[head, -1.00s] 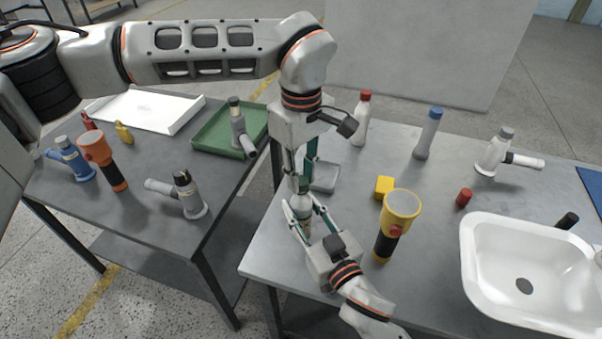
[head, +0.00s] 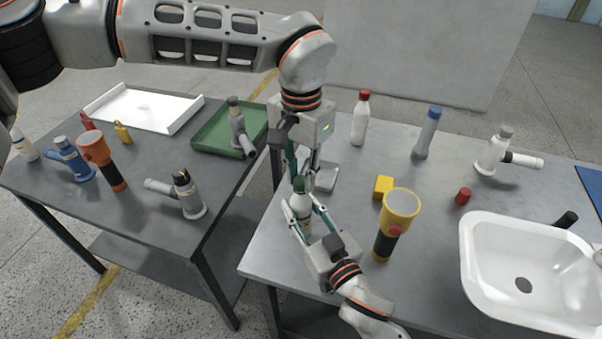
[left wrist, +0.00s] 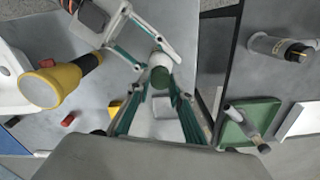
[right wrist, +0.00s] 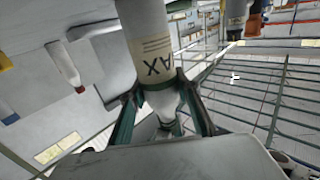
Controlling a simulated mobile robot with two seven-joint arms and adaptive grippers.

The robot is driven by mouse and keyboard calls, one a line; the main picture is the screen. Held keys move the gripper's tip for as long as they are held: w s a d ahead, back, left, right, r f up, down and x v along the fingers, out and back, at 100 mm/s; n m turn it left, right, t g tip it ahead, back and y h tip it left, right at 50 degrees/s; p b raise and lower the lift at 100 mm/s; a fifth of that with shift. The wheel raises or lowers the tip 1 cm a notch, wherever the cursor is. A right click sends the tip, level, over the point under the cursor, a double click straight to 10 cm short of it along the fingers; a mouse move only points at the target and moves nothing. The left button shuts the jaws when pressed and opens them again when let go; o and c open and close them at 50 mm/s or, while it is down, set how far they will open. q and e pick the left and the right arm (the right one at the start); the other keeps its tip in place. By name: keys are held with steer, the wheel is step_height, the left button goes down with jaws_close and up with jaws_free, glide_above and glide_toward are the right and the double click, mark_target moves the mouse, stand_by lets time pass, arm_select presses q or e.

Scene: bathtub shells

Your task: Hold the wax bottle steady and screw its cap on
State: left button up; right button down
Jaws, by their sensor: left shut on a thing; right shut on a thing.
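The wax bottle (head: 300,204) is white with a printed label and stands upright near the front left of the right-hand table. My right gripper (head: 302,219) is shut around its body, and the label shows between the fingers in the right wrist view (right wrist: 152,48). The green cap (head: 299,184) sits at the top of the bottle; it also shows in the left wrist view (left wrist: 160,77). My left gripper (head: 299,178) points down from above and is shut on the cap. I cannot tell how far the thread is engaged.
A yellow flashlight (head: 396,215) stands close to the right of my right gripper, near a yellow block (head: 384,187). A grey block (head: 324,178) lies behind the bottle. A white basin (head: 480,240) fills the right side. A red-capped bottle (head: 360,118) stands behind.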

arm_select(q)
steer(key=o, duration=0.7)
steer(key=shift+r, duration=2.3)
steer(key=shift+c, duration=0.6)
